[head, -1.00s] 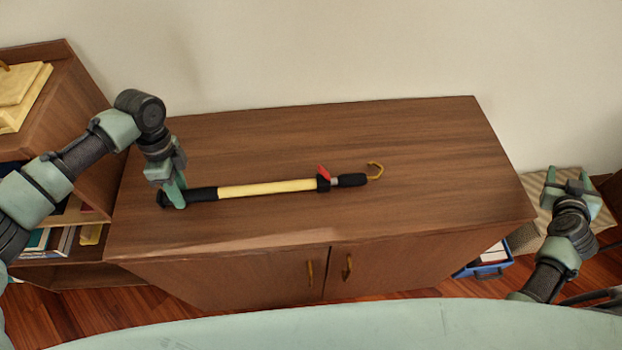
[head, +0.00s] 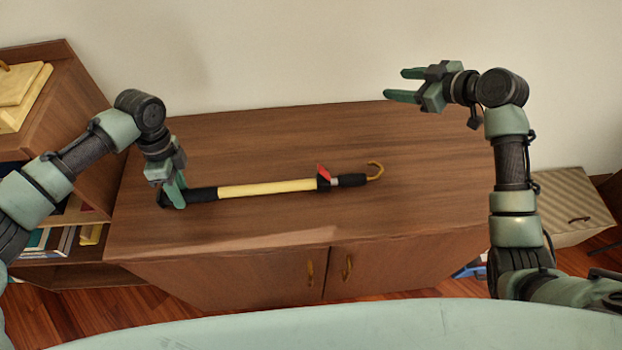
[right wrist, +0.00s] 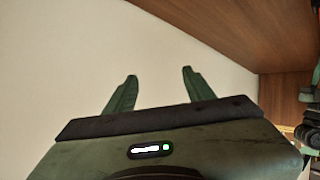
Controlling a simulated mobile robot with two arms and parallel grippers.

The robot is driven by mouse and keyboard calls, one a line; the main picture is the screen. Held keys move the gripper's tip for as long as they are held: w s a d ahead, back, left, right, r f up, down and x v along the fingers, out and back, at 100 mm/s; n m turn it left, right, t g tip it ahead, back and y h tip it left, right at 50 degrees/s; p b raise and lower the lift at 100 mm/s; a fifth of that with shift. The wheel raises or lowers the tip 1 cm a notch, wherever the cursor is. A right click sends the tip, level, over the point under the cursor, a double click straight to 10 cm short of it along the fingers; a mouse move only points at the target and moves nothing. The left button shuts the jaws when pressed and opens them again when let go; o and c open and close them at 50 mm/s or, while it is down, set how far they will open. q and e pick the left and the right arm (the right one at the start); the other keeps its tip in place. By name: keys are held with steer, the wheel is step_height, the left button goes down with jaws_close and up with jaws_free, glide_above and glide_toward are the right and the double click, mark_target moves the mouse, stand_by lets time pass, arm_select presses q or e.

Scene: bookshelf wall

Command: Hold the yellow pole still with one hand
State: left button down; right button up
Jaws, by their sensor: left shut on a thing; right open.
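The yellow pole (head: 267,189) lies across the top of the wooden cabinet (head: 400,220). My right gripper (head: 394,84) is raised above the back right of the cabinet, pointing left, open and empty. Its two spread fingers (right wrist: 157,92) also show in the right wrist view, with nothing between them.
A wooden shelf (head: 75,110) with books stands at the left of the cabinet. A pale wall (head: 300,50) rises behind it. A small light cabinet (head: 572,205) stands at the right. The cabinet top is clear around the pole.

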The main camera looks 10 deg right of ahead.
steer(key=s+a+n+g, duration=0.4)
steer(key=a, duration=0.3)
steer(key=n+g+h, duration=0.2)
steer(key=n+g, duration=0.2)
steer(key=g, duration=0.2)
glide_toward(346, 177)
steer(key=x, duration=1)
steer(key=shift+r, duration=0.1)
jaws_close()
